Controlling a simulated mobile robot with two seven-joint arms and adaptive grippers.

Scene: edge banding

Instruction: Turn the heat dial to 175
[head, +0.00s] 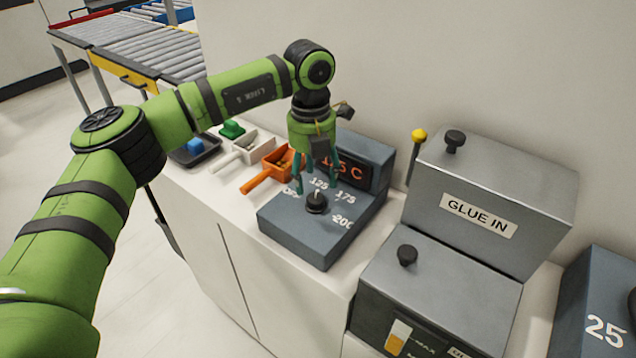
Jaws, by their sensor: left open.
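The heat dial (316,203) is a small black knob on the sloped face of a grey-blue control box (325,243). White marks around it read OFF, 125, 175 and 200. A light pointer mark shows at the top of the knob, seemingly directed between 125 and 175. An orange display (345,172) on the box is partly hidden by my gripper; "5 C" is readable at its end. My left gripper (316,187) points down just above the dial, with its teal fingers apart on either side. I cannot tell whether they touch it. My right gripper is not in view.
Right of the box stand a grey GLUE IN machine (490,210) with black knobs and a yellow-tipped lever (418,136). An orange scoop (270,172), a white scoop (240,152) and a dark tray (192,152) lie to the left. A wall (400,60) rises behind.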

